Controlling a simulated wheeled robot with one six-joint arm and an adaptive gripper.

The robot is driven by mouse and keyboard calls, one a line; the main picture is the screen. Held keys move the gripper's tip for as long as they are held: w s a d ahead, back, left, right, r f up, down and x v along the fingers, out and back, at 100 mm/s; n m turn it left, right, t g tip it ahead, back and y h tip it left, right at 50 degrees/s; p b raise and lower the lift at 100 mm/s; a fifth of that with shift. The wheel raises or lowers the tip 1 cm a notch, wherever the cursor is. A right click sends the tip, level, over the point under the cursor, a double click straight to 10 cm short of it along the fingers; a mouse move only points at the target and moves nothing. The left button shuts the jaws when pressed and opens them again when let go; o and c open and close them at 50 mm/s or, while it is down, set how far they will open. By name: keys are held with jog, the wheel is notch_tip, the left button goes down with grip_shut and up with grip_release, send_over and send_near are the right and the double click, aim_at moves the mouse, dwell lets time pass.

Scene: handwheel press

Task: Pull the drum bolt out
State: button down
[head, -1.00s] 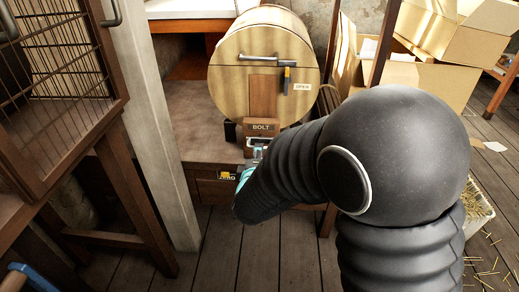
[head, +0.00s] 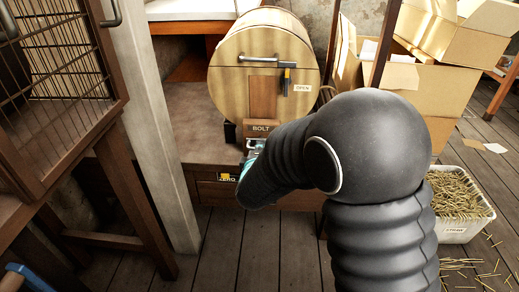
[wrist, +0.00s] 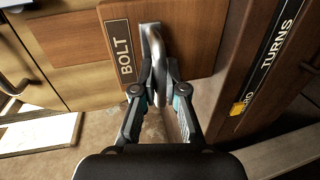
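The wooden drum (head: 232,86) stands on the bench in the head view. Below its door is a small wooden block with a plate reading BOLT (head: 261,128), which also shows in the wrist view (wrist: 124,50). A bent metal bolt handle (wrist: 155,45) sticks out from this block beside the plate. My gripper (wrist: 162,72) has its two fingers on either side of the handle, close against it, and appears shut on it. In the head view my arm hides most of the gripper and the handle.
A door lever (head: 287,80) and an OPEN label are on the drum's front. A board reading TURNS (wrist: 276,50) lies right of the handle in the wrist view. A grey post (head: 162,130) stands left, and a straw bin (head: 460,231) and cardboard boxes (head: 420,90) stand right.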

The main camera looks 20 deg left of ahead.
jog(key=s, duration=0.2)
jog(key=s+d+p, duration=0.1)
jog(key=s, duration=0.1)
jog(key=shift+f, duration=0.1)
jog(key=c, duration=1.2)
grip_release()
jog(key=shift+s, duration=0.1)
jog(key=v, duration=1.2)
